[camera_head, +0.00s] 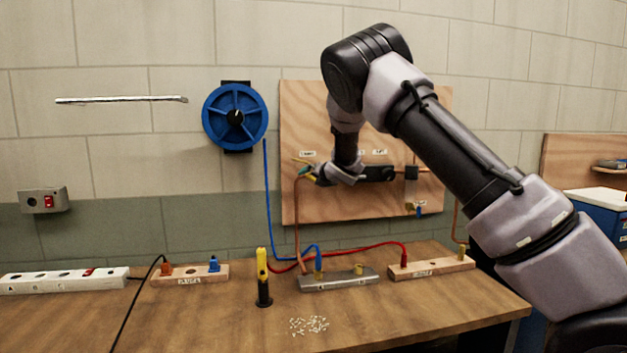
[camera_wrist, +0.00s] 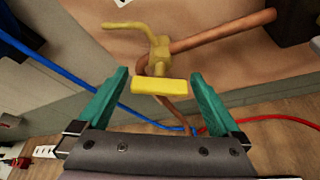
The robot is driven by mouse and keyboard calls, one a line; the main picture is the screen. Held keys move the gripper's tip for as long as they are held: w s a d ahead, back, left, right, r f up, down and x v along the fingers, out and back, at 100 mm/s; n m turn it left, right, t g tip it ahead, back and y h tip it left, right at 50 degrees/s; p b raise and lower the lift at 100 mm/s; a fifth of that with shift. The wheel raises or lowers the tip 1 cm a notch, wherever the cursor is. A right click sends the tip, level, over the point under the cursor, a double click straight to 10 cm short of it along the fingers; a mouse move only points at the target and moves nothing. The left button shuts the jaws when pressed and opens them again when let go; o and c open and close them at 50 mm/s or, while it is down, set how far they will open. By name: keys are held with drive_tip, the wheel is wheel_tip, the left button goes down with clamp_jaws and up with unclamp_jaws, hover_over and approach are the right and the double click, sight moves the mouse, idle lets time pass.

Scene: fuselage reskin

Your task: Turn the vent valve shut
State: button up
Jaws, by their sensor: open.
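A yellow valve (camera_wrist: 159,52) sits on a copper pipe (camera_wrist: 225,32) in front of the wooden board. Its flat yellow handle (camera_wrist: 159,87) lies crosswise in the wrist view, and a thin yellow spout or arm sticks out to the upper left. In the head view only a bit of yellow (camera_head: 301,160) shows beside my gripper (camera_head: 309,174). My gripper, with teal fingers, is open; in the wrist view (camera_wrist: 159,85) one finger is on each side of the handle, with gaps visible. I cannot tell whether the handle is deep between the fingers. My wrist hides part of the board.
The wooden board (camera_head: 340,205) carries small labels, too small to read, and a small blue-handled fitting (camera_head: 419,210). A blue reel (camera_head: 235,117) hangs left. The bench (camera_head: 220,320) below holds socket blocks, blue and red cables, and an upright yellow-black tool (camera_head: 263,277).

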drive_tip(key=c, duration=1.2)
drive_tip(key=m+y, duration=0.2)
drive_tip(key=m, duration=0.1)
drive_tip(key=shift+d+f+m, duration=0.1)
drive_tip(key=shift+d+m, duration=0.1)
drive_tip(key=shift+m, duration=0.1)
drive_tip(key=m+y, duration=0.1)
drive_tip(key=m, duration=0.1)
drive_tip(key=shift+m+t+y, duration=0.3)
drive_tip(key=shift+m+y, duration=0.1)
drive_tip(key=shift+f+m+t+y, duration=0.1)
drive_tip(key=shift+m+t+y, duration=0.25)
drive_tip(key=shift+m, duration=1.05)
drive_tip(key=shift+a, duration=0.1)
